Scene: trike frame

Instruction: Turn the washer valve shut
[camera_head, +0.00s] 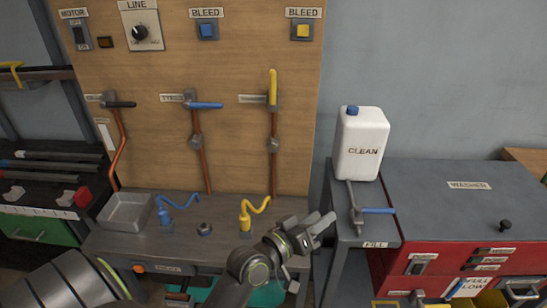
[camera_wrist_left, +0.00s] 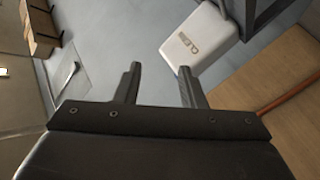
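The wooden board carries three lever valves in a row. The right one has a yellow lever (camera_head: 273,86) standing upright, in line with its copper pipe; the small label beside it is too blurred to read surely, perhaps washer. The black lever (camera_head: 120,104) and blue lever (camera_head: 206,105) lie crosswise to their pipes. My left gripper (camera_head: 325,222) is in front of the bench, well below and right of the yellow lever, touching none of the valves. In the left wrist view its two fingers (camera_wrist_left: 160,82) are apart with nothing between them. My right gripper is not in view.
A metal tray (camera_head: 125,212) and blue and yellow curved pieces (camera_head: 245,222) are on the bench.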

